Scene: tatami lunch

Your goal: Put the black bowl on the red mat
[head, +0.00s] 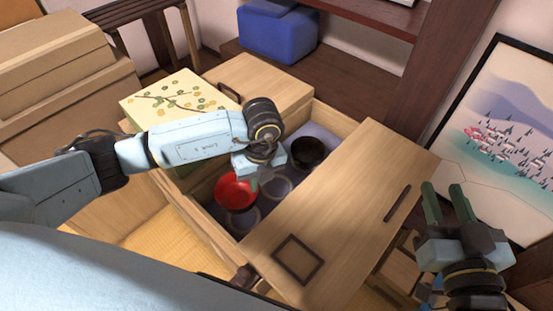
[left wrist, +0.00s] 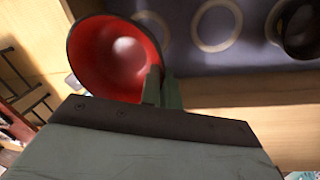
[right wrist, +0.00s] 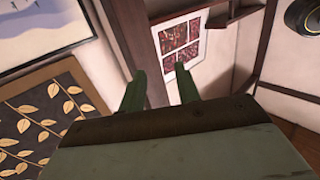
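The black bowl (head: 307,153) stands in the right rear part of the open box; its edge also shows in the left wrist view (left wrist: 301,30). A bowl with a red inside (head: 235,190) and dark outside is further left in the box. My left gripper (left wrist: 162,86) is at this red bowl's rim, one finger inside and one outside, close together on the wall. In the head view my left gripper (head: 264,180) partly hides behind its wrist. My right gripper (head: 446,190) is open and empty at the right. I see no red mat.
The box's grey-blue liner (head: 322,138) has pale ring marks, some empty. A wooden lid panel (head: 350,200) covers its right side. A floral box (head: 172,97) stands behind my left arm. A blue container (head: 278,35) and a framed picture (head: 510,150) are further off.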

